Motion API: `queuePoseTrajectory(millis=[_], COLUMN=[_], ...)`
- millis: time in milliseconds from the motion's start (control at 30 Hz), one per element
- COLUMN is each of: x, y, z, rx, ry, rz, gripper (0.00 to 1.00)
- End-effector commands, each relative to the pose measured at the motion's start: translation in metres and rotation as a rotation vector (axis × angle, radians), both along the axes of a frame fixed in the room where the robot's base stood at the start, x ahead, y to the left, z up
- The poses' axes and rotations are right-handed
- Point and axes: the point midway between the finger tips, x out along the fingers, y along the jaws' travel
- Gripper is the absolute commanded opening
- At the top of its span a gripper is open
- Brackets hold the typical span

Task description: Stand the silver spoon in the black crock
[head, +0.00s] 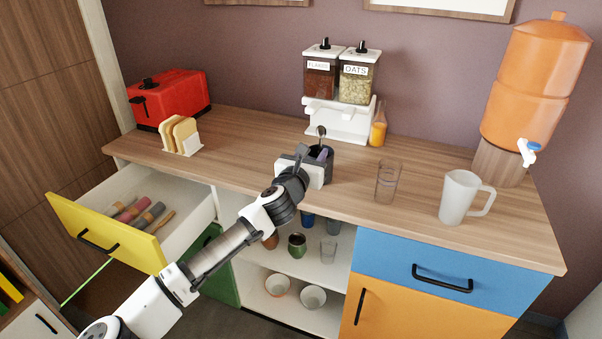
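The black crock (329,168) stands on the wooden counter, partly hidden behind my gripper. A spoon-like utensil with a rounded, greyish head (321,131) rises above the crock; it may be the silver spoon. Its lower part is hidden, so I cannot tell whether it is in the crock or held. A purple piece (322,156) also shows at the crock's mouth. My gripper (313,164) is at the crock's near left side, overlapping it in the picture. Its fingertips are hidden or too small to tell whether they are open or shut.
A white dispenser stand (340,121) and an orange bottle (378,128) stand behind the crock. A clear glass (387,182) and a white pitcher (461,197) stand to the right. The toast rack (182,138) is left. The yellow drawer (107,232) is open. Counter left of the crock is clear.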

Motion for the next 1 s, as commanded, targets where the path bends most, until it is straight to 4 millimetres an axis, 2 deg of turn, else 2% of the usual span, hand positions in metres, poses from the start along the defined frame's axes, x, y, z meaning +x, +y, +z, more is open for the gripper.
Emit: queuePoseTrajectory(millis=[33, 200, 400, 600, 1000], x=[-0.012, -0.049, -0.080, -0.094, -0.095], y=[0.006, 0.017, 0.027, 0.031, 0.031], z=[-0.003, -0.003, -0.002, -0.001, 0.000], rx=[0.003, 0.004, 0.002, 0.001, 0.000], ry=[-0.002, 0.000, -0.001, 0.001, 0.000], rz=[0.002, 0.002, 0.001, 0.000, 0.000], gripper=[0.38, 0.38, 0.38, 0.38, 0.38])
